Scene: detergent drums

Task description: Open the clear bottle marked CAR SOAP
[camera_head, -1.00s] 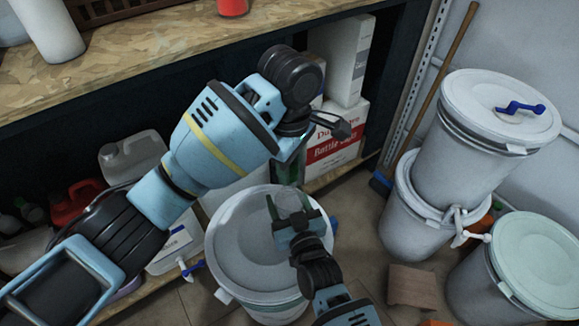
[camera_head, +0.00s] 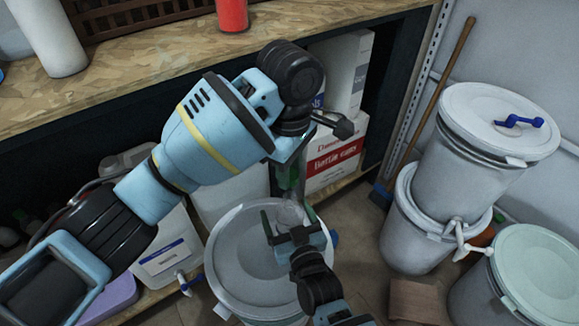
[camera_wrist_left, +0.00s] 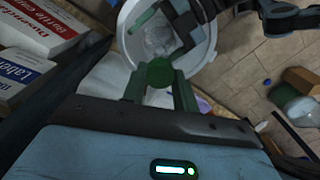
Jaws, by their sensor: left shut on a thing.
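The left gripper (camera_head: 290,190) points down over the drum lid, partly hidden behind its own wrist. In the left wrist view its fingers (camera_wrist_left: 160,88) are shut on a round green cap (camera_wrist_left: 160,72). A clear bottle (camera_head: 290,213) shows just below it, and in the left wrist view (camera_wrist_left: 160,40) beyond the cap. I cannot tell whether the cap still touches the bottle's neck, and no CAR SOAP marking is readable. The right gripper (camera_head: 293,228) has its fingers spread on either side of the bottle, apparently with gaps.
A white lidded drum (camera_head: 235,262) stands under the bottle. Stacked white drums (camera_head: 470,165) and another drum (camera_head: 530,270) stand at the right. A wooden shelf (camera_head: 130,80) with a red can (camera_head: 232,14) runs behind. Cartons (camera_head: 335,160) and a white jug (camera_head: 168,245) fill the lower shelf.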

